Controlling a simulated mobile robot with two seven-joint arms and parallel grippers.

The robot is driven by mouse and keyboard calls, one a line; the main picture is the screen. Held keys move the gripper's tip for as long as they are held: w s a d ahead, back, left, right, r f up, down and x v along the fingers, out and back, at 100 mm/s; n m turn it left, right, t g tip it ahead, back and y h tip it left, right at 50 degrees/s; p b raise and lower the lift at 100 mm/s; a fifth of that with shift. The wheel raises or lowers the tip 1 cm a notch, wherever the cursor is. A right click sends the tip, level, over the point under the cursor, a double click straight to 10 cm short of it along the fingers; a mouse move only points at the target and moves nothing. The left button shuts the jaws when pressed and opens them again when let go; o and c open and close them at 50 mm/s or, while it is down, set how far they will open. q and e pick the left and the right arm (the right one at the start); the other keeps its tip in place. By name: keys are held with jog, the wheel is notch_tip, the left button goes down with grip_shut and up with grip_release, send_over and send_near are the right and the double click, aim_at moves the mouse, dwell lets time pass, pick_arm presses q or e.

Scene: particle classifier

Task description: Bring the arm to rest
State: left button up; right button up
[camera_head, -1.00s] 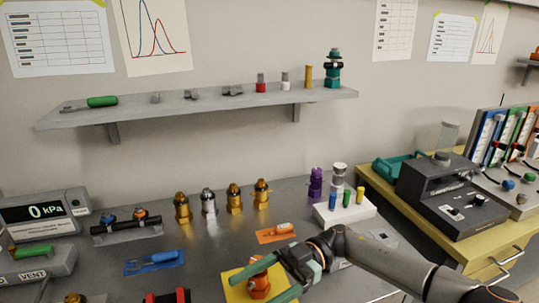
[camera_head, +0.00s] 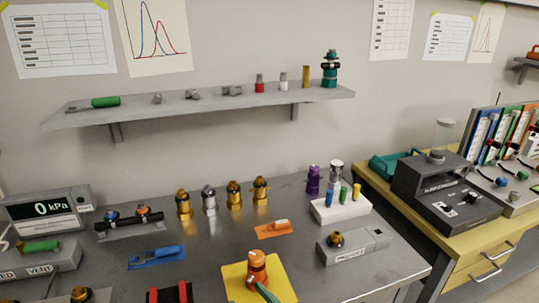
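Neither of my grippers shows in the head view now. An orange fitting (camera_head: 257,268) stands upright on a yellow mat (camera_head: 233,271) at the front middle of the grey bench (camera_head: 385,272). A short green bar (camera_head: 264,292) slants down to the right at its foot; I cannot tell whether it is attached.
A grey block with a brass knob (camera_head: 353,247) sits right of the mat. A white rack (camera_head: 341,208), an orange mat (camera_head: 274,230), several metal fittings (camera_head: 209,202) and a pressure display (camera_head: 47,209) stand around. The shelf (camera_head: 210,105) overhangs the bench behind.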

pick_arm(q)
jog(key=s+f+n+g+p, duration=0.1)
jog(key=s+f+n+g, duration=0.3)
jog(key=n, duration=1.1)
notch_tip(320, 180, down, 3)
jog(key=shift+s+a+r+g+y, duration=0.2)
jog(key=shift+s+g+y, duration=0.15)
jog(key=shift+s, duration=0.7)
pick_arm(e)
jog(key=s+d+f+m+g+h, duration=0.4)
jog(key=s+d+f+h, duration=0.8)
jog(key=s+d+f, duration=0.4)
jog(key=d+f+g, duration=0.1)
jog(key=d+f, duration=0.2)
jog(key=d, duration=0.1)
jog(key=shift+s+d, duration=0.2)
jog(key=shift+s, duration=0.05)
